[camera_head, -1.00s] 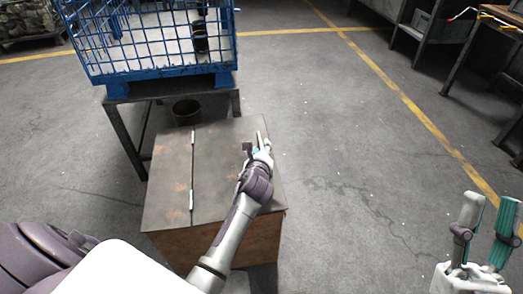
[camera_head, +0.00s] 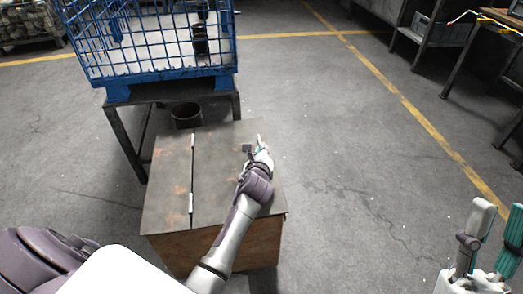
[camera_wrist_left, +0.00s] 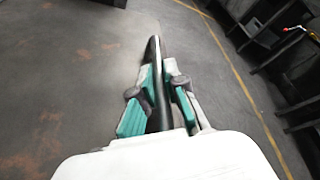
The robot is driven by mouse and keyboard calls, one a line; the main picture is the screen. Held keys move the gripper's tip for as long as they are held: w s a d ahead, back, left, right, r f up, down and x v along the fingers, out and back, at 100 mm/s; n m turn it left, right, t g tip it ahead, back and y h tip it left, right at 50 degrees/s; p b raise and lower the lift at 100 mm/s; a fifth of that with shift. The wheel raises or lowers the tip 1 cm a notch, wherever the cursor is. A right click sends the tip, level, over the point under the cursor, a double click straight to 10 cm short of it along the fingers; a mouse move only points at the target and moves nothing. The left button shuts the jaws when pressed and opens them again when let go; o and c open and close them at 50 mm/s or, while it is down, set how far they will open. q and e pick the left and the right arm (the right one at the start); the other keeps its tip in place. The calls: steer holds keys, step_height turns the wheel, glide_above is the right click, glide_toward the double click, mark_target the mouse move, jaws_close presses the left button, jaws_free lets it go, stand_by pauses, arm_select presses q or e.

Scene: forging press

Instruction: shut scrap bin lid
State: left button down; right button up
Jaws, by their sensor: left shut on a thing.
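The scrap bin (camera_head: 248,246) is a brown box with a dark, rust-marked metal top, in the lower middle of the head view. Its hinged lid (camera_head: 215,155) lies flat over the box, right of two light hinges. My left gripper (camera_head: 260,147) is at the lid's right side. In the left wrist view my left gripper (camera_wrist_left: 160,90) is shut on a dark, bar-like handle (camera_wrist_left: 154,52), with rusty lid metal (camera_wrist_left: 75,60) to the left. My right gripper (camera_head: 493,232) is open and empty at the lower right, away from the bin.
A blue wire crate (camera_head: 150,50) stands on a dark metal stand (camera_head: 125,140) behind the bin. A dark bucket (camera_head: 187,117) is beneath it. A workbench (camera_head: 490,40) and shelf (camera_head: 436,28) are at the upper right. Floor right of the bin is clear.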

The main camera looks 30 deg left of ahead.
arm_select(q)
steer(key=shift+w+d+f+m, duration=0.1)
steer(key=shift+d+f+m, duration=0.1)
steer(key=shift+f, duration=0.3)
steer(key=shift+w+d+f+m, duration=0.1)
steer(key=shift+f+m, duration=0.1)
steer(key=shift+f, duration=0.3)
steer(key=shift+s+f+g, duration=0.1)
steer(key=shift+f+g, duration=0.05)
steer(key=shift+g, duration=0.15)
steer(key=c, duration=1.6)
jaws_free()
steer(key=shift+f, duration=0.1)
steer(key=o, duration=0.4)
steer(key=shift+f, duration=0.1)
steer(key=v, duration=1.2)
